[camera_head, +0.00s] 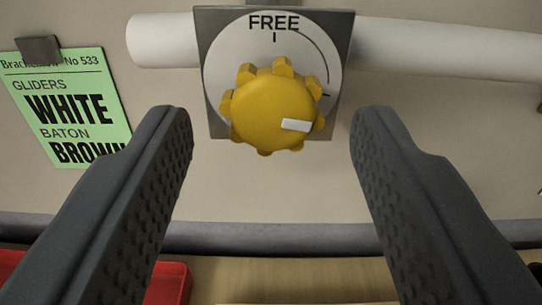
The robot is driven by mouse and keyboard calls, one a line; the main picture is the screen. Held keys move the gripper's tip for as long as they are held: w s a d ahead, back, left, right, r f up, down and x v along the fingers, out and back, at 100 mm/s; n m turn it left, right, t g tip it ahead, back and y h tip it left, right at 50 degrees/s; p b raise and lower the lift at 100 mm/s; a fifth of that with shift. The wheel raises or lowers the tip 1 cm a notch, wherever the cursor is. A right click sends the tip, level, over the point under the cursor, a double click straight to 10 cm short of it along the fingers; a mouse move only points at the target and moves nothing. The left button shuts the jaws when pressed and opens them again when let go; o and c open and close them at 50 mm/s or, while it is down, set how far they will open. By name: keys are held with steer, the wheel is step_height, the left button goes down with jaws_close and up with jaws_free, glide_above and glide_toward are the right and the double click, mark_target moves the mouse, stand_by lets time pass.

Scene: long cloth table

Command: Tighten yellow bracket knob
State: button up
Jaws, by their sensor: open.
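The yellow bracket knob (262,110) is lobed, with a white pointer mark that points to the right and slightly down. It sits on a white round dial on a grey square plate (215,125). The dial reads FREE at the top above a tick, and an arc runs from near there to another tick at the right. My gripper (272,115) is open and empty. Its two dark textured fingers stand to the left and right of the knob, apart from it. In the picture the fingertips end at about the knob's height; how far off the knob is in depth I cannot tell.
A white horizontal rail (440,47) runs behind the plate. A green card (70,105) hangs at the left from a grey clip (38,49). A grey bar (270,238) crosses below. A red tray (170,283) stands on the wooden surface at lower left.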

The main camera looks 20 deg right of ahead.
steer(key=b+v, duration=0.1)
steer(key=v, duration=1)
steer(key=shift+s+b, duration=0.25)
steer(key=shift+b, duration=0.1)
steer(key=shift+a, duration=0.1)
steer(key=s+a+r+n+y+b, duration=0.1)
steer(key=s+r+y+b, duration=0.15)
steer(key=r, duration=0.75)
steer(key=s+a+r+n+y+b, duration=0.1)
steer(key=s+a+r+y, duration=0.2)
steer(key=r, duration=0.6)
steer(key=s+d+r+b, duration=0.1)
steer(key=s+d+r, duration=0.2)
steer(key=s, duration=0.3)
steer(key=s+d+r+n+g, duration=0.1)
steer(key=s+d+r, duration=0.1)
steer(key=s+r, duration=0.3)
steer(key=s+d+r+b, duration=0.1)
steer(key=s+d+r, duration=0.2)
steer(key=s, duration=0.6)
step_height(320, 180, up, 2)
steer(key=shift+d+r+g+b, duration=0.1)
steer(key=shift+d+g+b, duration=0.2)
steer(key=shift+g, duration=0.1)
